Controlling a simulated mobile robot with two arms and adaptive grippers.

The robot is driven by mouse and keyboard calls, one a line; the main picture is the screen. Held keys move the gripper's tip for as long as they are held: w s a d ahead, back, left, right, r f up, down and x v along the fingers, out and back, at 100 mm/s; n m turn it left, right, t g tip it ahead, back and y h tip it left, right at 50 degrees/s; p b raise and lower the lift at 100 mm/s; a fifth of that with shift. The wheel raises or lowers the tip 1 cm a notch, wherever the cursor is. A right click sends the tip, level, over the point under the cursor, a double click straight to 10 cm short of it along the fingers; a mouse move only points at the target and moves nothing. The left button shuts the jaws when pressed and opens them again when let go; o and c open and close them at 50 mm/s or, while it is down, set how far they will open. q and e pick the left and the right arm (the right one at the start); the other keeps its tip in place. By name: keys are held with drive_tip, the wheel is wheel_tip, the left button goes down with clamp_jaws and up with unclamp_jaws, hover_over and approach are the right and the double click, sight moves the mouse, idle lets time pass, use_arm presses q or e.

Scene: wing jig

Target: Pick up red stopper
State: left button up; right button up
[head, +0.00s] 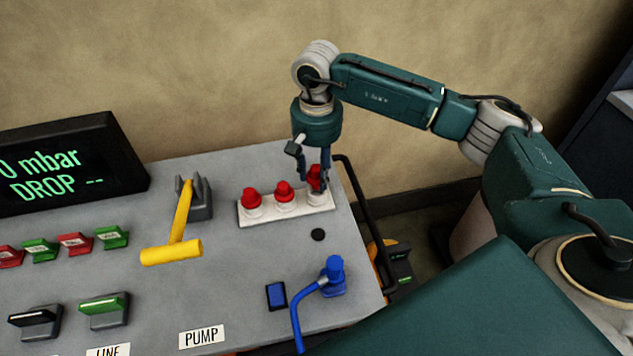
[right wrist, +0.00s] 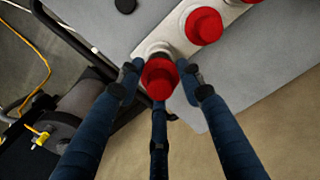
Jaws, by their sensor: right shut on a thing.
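Three red stoppers stand in a row on a white rack on the grey console. The left stopper (head: 251,198) and the middle stopper (head: 284,190) are untouched. My right gripper (head: 316,182) points down at the right end of the rack, shut on the right stopper (head: 315,173). In the right wrist view, this red stopper (right wrist: 160,80) sits between the dark blue fingers (right wrist: 158,78), with a pale collar behind it. Whether it is clear of the rack (head: 290,213) I cannot tell. My left gripper is not in view.
A yellow T-handle lever (head: 180,225) stands left of the rack. A blue plug with a cable (head: 333,275) and a blue switch (head: 276,295) are in front. A black rail (head: 358,210) runs along the console's right edge. A display (head: 60,165) stands at far left.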

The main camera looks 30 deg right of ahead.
wheel_tip(320, 180, up, 15)
drive_tip(key=b, duration=0.3)
wheel_tip(320, 180, up, 4)
drive_tip(key=p, duration=0.3)
hover_over(316, 168)
drive_tip(key=shift+d, duration=0.1)
